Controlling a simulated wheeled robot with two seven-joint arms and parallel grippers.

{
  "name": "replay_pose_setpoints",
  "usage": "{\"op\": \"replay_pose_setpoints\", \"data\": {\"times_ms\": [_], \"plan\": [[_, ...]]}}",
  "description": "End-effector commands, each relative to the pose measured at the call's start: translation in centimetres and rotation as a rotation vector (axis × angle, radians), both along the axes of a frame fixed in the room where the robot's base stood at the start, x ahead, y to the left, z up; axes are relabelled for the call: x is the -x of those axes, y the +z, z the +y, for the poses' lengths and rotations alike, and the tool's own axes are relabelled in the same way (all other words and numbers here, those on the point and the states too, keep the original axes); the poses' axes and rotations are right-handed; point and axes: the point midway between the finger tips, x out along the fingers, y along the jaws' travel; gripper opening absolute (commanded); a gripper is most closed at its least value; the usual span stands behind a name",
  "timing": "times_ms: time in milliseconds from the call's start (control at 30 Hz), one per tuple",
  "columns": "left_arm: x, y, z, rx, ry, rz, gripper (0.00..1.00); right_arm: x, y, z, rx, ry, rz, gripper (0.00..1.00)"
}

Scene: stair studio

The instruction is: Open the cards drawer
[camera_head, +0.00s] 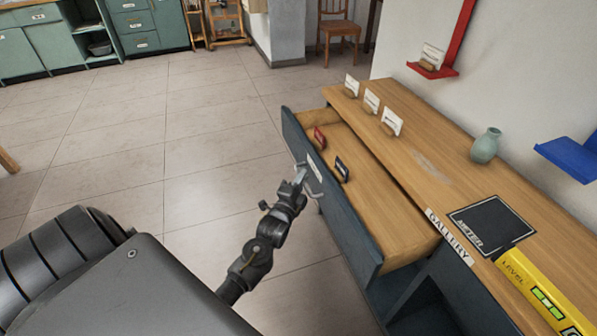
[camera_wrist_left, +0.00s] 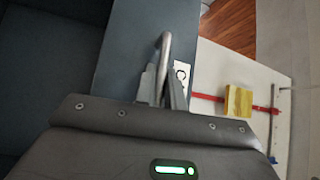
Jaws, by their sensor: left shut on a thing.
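The drawer (camera_head: 341,222) has a dark blue-grey front and a wooden inside, and it stands pulled out from the wooden-topped counter. Its front carries a white label too small to read, which also shows partly in the left wrist view (camera_wrist_left: 182,74). My left gripper (camera_head: 300,176) is at the outside of the drawer front, shut on the metal handle (camera_head: 315,188). In the left wrist view the handle (camera_wrist_left: 165,45) rises between the fingers, against the drawer front (camera_wrist_left: 126,45). My right gripper is not in view.
A red and a black small item (camera_head: 341,169) lie in the drawer. The counter top (camera_head: 440,165) bears card stands, a green vase (camera_head: 486,146), a black pad (camera_head: 492,222) and a yellow level (camera_head: 545,290). Tiled floor (camera_head: 190,140) left of the drawer is clear.

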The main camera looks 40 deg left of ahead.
Motion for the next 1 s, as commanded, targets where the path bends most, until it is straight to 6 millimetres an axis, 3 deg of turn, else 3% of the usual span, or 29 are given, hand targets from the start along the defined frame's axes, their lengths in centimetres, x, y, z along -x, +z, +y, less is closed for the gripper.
{"op": "replay_pose_setpoints", "data": {"times_ms": [533, 567, 700, 1000], "plan": [[0.24, -0.03, -0.3, 0.0, -0.016, 0.0, 0.0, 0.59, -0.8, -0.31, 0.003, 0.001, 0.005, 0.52], [0.25, -0.02, -0.3, 0.0, -0.015, 0.0, 0.15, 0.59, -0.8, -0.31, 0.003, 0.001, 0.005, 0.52], [0.25, -0.01, -0.29, 0.0, -0.015, 0.0, 0.33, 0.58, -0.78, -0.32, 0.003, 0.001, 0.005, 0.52], [0.39, -0.04, -0.34, 0.0, -0.015, 0.0, 0.33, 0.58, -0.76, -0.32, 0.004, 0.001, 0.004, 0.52]]}}
